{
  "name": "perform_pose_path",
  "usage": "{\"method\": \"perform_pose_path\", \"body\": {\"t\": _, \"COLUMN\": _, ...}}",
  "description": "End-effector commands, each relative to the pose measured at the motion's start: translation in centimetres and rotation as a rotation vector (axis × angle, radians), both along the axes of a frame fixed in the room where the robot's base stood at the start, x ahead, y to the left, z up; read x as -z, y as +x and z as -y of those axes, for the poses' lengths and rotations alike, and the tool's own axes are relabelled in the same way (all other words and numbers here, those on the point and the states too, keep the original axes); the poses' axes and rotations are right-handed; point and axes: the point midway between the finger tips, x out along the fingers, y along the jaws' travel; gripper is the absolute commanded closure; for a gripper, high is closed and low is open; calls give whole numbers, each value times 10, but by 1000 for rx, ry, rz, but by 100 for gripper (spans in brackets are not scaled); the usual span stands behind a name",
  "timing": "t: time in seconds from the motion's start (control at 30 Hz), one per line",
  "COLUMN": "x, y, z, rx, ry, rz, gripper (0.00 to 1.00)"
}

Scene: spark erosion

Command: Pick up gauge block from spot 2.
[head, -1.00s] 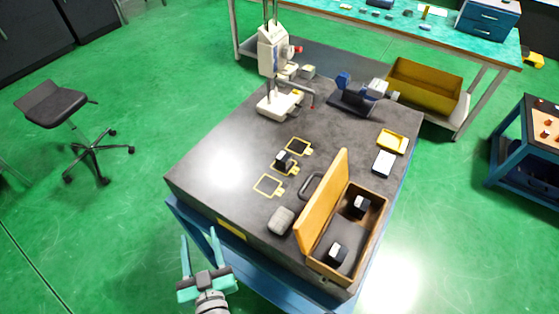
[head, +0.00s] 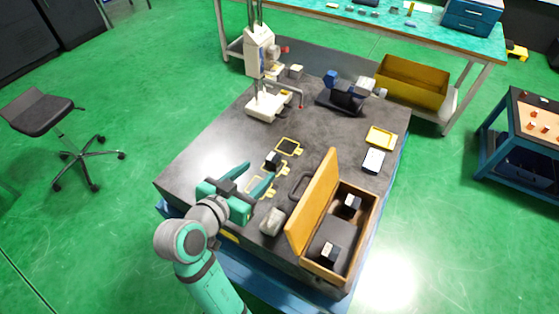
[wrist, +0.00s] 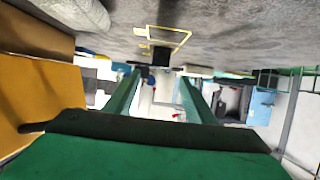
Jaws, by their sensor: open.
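The gauge block (head: 272,158), a small dark block with a pale side, stands on the middle one of the yellow-outlined spots on the dark stone table. My gripper (head: 261,172) is open and empty, low over the near side of the table, with its teal fingers pointing toward the block. In the wrist view the dark block (wrist: 161,57) shows ahead, in line with the gap between my fingertips (wrist: 160,76). It appears beyond the tips, not between them. A yellow outline (wrist: 183,40) lies on the tabletop there. My arm partly covers the nearest spot in the head view.
A wooden case (head: 365,232) with a raised lid (head: 313,205) holds dark blocks, right of my gripper. A grey rounded object (head: 271,221) and a dark handle-like piece (head: 300,186) lie between.

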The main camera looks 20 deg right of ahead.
Motion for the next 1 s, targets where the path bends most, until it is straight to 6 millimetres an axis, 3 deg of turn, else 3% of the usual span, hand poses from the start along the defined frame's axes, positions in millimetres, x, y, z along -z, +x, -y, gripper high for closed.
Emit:
{"method": "perform_pose_path", "body": {"t": 0.3, "x": 17, "y": 25, "z": 28, "rx": 12, "ry": 7, "rz": -10, "gripper": 50}}
{"method": "perform_pose_path", "body": {"t": 1.0, "x": 44, "y": 70, "z": 67, "rx": 9, "ry": 7, "rz": -8, "gripper": 50}}
